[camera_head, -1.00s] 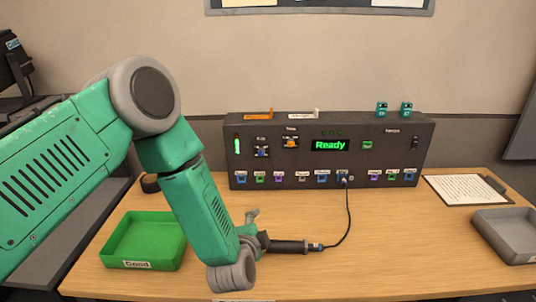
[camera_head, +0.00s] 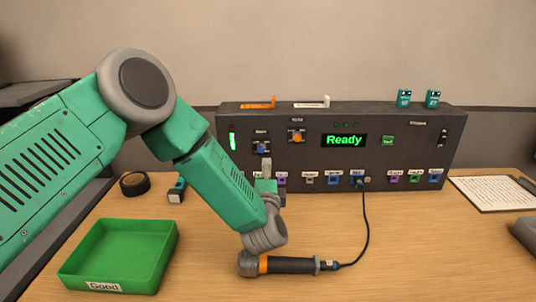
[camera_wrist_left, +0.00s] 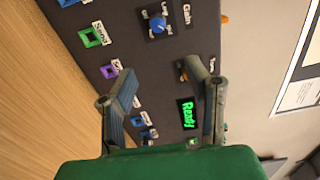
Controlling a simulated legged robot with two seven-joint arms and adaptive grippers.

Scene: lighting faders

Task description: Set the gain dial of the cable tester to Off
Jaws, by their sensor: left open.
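The cable tester (camera_head: 400,150) is a dark box at the back of the table with a green "Ready" display. Its gain dial (camera_head: 262,147) is a blue knob at the upper left of the front. In the left wrist view the gain dial (camera_wrist_left: 158,23) sits beside the word "Gain", and its setting is too small to read. My left gripper (camera_head: 267,168) is in front of the panel, just below the dial and apart from it. In the left wrist view my left gripper (camera_wrist_left: 160,85) is open with nothing between its fingers. My right gripper is out of view.
A second dial, orange (camera_head: 297,136), is right of the gain dial. Coloured ports line the panel's lower edge. A black handheld tool (camera_head: 290,265) lies in front, its cable (camera_head: 365,225) plugged into the panel. A green tray (camera_head: 165,250) is at front left.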

